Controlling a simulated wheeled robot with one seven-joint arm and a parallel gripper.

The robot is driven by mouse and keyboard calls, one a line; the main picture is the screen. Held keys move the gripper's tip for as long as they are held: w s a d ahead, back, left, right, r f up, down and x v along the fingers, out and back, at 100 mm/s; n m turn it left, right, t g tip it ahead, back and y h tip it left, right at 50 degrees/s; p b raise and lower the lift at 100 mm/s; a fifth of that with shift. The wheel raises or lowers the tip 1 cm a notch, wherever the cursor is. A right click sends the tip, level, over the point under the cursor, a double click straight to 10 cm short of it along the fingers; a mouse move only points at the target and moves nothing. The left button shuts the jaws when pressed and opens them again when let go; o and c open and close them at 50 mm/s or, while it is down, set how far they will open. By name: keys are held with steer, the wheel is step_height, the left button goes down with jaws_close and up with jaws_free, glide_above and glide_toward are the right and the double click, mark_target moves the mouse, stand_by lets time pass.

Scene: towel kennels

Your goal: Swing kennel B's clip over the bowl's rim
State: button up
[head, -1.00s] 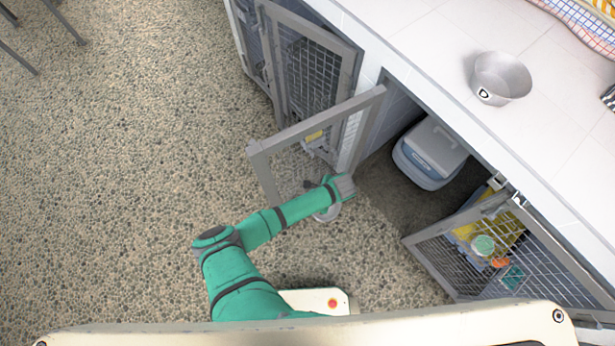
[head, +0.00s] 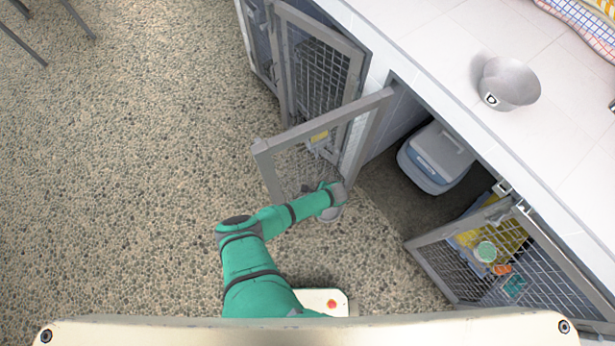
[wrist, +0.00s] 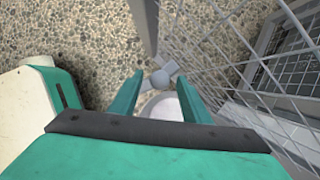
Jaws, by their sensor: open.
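My gripper (wrist: 160,76) is open, its two green fingers apart in the wrist view. Between and beyond the fingertips is a grey clip (wrist: 161,79) with a round middle and flat tabs. It shows at the far edge of a pale bowl (wrist: 160,103), mostly hidden by my gripper. I cannot tell whether the clip lies over the rim. In the head view, my gripper (head: 332,192) is low beside the open mesh door (head: 262,150) with a yellow label. A bit of the bowl (head: 334,214) shows below it; the clip cannot be made out there.
Another mesh door (head: 362,75) stands behind at the left. A grey-blue carrier (head: 435,157) sits inside the open kennel. Another mesh door (head: 430,275) is at the right. A metal bowl (head: 509,84) marked D stands on the white counter (head: 430,60).

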steer(key=shift+f, duration=0.15)
steer(key=shift+c, duration=0.3)
steer(key=c, duration=1)
steer(key=shift+w+n+g, duration=0.15)
steer(key=shift+n+g, duration=0.45)
steer(key=shift+n, duration=1)
steer(key=o, duration=1.1)
steer(key=shift+c, duration=0.2)
steer(key=v, duration=1.1)
steer(key=shift+d+f, duration=0.1)
steer(key=shift+f, duration=0.05)
